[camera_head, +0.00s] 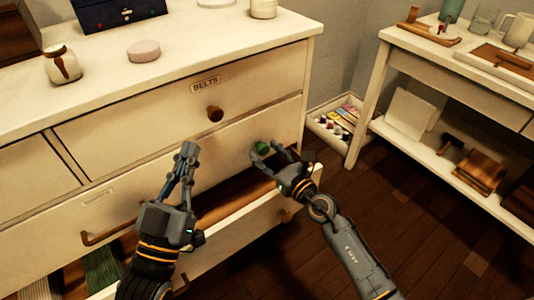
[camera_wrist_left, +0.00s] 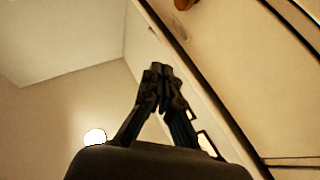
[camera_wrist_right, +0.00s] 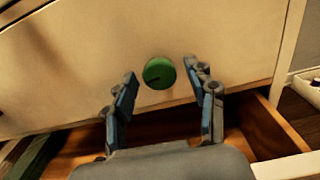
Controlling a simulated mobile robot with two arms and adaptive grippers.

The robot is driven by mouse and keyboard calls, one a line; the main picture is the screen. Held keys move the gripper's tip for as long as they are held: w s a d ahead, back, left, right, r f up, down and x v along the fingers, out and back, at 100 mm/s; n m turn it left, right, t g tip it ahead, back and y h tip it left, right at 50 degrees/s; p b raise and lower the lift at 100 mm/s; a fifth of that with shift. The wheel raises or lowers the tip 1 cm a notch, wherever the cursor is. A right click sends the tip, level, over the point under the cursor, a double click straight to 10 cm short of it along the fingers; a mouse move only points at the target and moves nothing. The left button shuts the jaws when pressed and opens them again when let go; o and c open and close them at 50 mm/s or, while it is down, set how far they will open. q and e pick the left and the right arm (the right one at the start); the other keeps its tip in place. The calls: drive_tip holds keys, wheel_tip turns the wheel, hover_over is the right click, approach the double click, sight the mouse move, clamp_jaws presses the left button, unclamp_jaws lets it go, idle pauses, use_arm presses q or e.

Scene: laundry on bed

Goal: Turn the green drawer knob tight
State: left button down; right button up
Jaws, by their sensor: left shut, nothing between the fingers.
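The green knob (camera_head: 262,147) is on the right part of a cream drawer front (camera_head: 226,150), below the drawer labelled BELTS. In the right wrist view the round green knob (camera_wrist_right: 159,73) shows face on, with a line across it. My right gripper (camera_head: 269,154) is open at the knob; in the right wrist view its fingers (camera_wrist_right: 165,90) stand apart, one on each side and slightly below it, with gaps visible. My left gripper (camera_head: 187,148) is shut and empty, in front of the dresser to the left of the knob. Its closed fingertips (camera_wrist_left: 160,70) show in the left wrist view.
An open drawer (camera_wrist_right: 264,128) juts out below the knob. A brown knob (camera_head: 215,114) sits on the BELTS drawer above. A box of small bottles (camera_head: 338,122) stands on the floor to the right, beside a side table (camera_head: 365,104). Floor is clear at lower right.

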drive_tip(key=c, duration=1)
